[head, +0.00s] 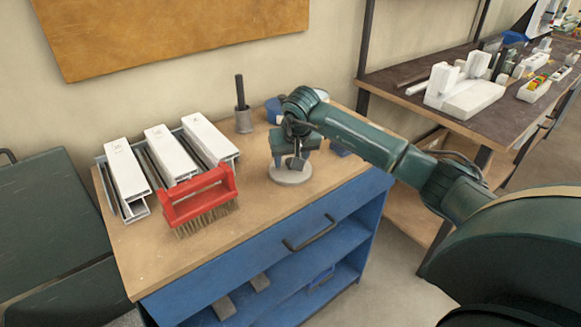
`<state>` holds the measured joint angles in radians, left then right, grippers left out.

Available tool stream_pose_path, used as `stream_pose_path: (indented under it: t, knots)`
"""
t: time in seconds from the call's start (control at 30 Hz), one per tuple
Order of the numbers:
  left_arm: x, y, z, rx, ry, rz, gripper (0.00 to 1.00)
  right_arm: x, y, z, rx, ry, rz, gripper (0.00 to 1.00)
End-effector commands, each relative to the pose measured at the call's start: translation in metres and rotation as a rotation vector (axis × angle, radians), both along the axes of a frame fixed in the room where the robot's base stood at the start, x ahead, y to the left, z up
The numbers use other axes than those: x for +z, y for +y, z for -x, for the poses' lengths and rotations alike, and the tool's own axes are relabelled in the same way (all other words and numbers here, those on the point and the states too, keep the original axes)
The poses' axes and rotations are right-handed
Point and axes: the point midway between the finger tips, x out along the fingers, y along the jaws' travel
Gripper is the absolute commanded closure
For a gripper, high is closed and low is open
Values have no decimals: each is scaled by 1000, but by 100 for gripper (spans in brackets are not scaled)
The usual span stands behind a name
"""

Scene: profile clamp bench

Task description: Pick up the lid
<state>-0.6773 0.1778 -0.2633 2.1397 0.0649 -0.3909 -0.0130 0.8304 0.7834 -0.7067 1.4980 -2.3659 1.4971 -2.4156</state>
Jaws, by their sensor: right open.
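A flat, round, light grey piece (291,174), which looks like the lid, lies on the wooden bench top near its right front part. My right gripper (293,162) points down directly over it. Its jaws are open, and the fingers hide the middle of the round piece. I cannot tell whether the fingers touch it. My left gripper is not in view.
White profiles (172,152) stand in a grey rack at the left of the bench. A red brush (198,195) lies in front of them. A grey holder with a dark rod (243,120) and a blue item (273,110) stand behind my gripper. The bench's front edge is clear.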

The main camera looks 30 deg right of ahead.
Motion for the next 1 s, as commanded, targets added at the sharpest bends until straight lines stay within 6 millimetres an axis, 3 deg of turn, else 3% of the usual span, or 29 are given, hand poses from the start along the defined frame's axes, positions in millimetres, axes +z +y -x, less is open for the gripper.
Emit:
stream_pose_path:
  t: [0.2, 0.8, 1.0]
  knots:
    - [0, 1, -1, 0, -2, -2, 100, -1, 0, -1, 0, -1, 0, 49]
    - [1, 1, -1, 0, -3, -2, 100, 0, 0, 0, 0, -1, 0, 96]
    - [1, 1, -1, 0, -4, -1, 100, 1, 0, -1, 0, -1, 0, 96]
